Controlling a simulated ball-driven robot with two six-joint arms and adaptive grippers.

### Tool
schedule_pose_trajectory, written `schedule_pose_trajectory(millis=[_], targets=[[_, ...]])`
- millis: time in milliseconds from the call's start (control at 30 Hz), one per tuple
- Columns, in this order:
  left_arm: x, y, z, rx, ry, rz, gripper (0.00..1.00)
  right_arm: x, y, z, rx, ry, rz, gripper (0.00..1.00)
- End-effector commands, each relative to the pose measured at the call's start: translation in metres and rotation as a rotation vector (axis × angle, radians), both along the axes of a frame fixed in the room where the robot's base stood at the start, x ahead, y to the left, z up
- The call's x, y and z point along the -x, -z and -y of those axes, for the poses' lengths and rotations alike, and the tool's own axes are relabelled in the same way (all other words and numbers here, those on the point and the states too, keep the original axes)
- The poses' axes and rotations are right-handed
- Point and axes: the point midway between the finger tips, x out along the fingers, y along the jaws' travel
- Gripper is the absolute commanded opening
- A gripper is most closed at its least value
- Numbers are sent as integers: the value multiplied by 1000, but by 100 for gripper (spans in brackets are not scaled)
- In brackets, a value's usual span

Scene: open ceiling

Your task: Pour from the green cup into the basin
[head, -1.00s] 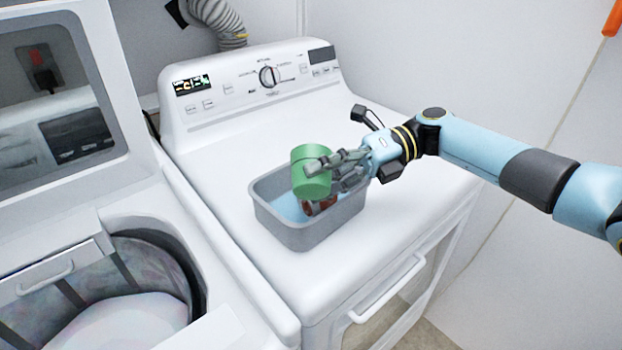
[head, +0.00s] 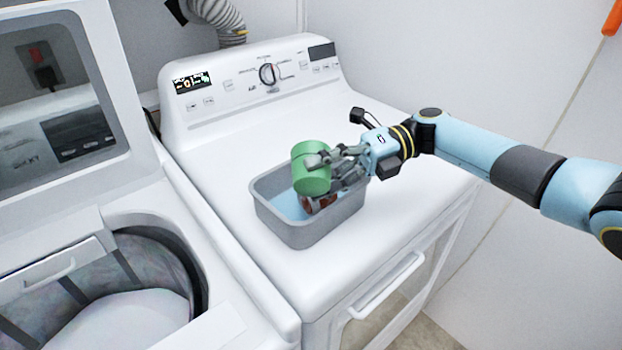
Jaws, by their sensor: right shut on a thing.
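The green cup (head: 309,166) is held over the basin in the head view. My right gripper (head: 325,164) is shut on the cup from the right side. The grey basin (head: 303,234) sits on top of the white dryer, with a light blue inside. A reddish-brown thing (head: 318,204) shows in the basin below the cup, partly hidden by my gripper. No stream from the cup is visible. My left gripper is out of view.
The white dryer top (head: 257,153) is clear around the basin, with a raised control panel (head: 262,88) at its back. An open top-load washer (head: 130,270) stands at the left. A wall is at the right.

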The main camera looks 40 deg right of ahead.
Motion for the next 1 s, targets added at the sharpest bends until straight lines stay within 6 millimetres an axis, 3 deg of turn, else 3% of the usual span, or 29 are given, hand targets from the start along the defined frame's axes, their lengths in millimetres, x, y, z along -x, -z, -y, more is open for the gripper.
schedule_pose_trajectory(millis=[1000], targets=[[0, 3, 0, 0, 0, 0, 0, -9, 5, 6, -64, 0, -95, 23]])
